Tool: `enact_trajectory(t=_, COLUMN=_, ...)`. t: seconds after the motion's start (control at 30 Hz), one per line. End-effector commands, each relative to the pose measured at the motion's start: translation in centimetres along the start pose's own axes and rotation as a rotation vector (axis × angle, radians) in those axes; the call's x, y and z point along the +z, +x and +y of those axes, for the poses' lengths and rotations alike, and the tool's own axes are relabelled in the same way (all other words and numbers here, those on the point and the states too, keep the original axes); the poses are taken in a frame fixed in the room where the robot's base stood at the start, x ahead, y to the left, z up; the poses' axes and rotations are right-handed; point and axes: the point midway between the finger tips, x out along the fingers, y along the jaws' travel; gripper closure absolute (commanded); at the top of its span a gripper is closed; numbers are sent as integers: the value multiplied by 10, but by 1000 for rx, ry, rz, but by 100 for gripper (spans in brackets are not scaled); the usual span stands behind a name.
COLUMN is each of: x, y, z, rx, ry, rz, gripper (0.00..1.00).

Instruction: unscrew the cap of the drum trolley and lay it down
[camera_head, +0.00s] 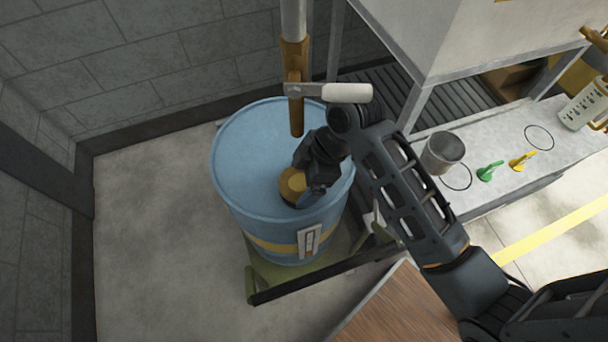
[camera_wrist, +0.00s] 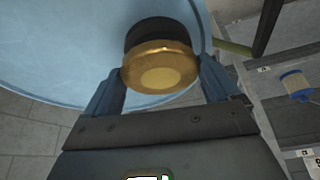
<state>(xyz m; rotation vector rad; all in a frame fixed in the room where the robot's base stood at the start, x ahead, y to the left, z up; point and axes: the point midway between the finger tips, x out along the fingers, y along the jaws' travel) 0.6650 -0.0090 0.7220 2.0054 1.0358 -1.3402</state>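The blue drum (camera_head: 245,165) stands upright on the green trolley (camera_head: 266,280). The cap (camera_head: 292,184) is a round gold-coloured piece with a dark base, near the front right of the drum's top. My gripper (camera_head: 303,190) is at the cap, reaching down from the right. In the wrist view the cap (camera_wrist: 160,68) sits between the two blue-grey fingers (camera_wrist: 160,82). The fingertips meet its left and right edges, so the gripper looks shut on it. The cap's dark base appears against the drum top; whether its thread is engaged is hidden.
A brown-ended vertical pipe with a pale-handled lever (camera_head: 346,93) hangs over the drum's back edge. At right, a grey bench (camera_head: 480,205) bears a metal cup (camera_head: 442,152), a green piece (camera_head: 489,171) and a yellow one (camera_head: 522,161). The drum top's left side is clear.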

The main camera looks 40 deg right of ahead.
Motion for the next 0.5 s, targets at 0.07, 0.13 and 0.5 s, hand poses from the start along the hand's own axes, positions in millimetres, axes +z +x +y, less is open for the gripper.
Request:
enact_trajectory(t=0.07, x=0, y=0, z=0, rx=-1, ry=0, rz=0, gripper=19)
enact_trajectory(t=0.13, x=0, y=0, z=0, rx=-1, ry=0, rz=0, gripper=26)
enact_trajectory(t=0.5, x=-1, y=-3, z=1, rx=-31, ry=-67, rz=-2, gripper=44)
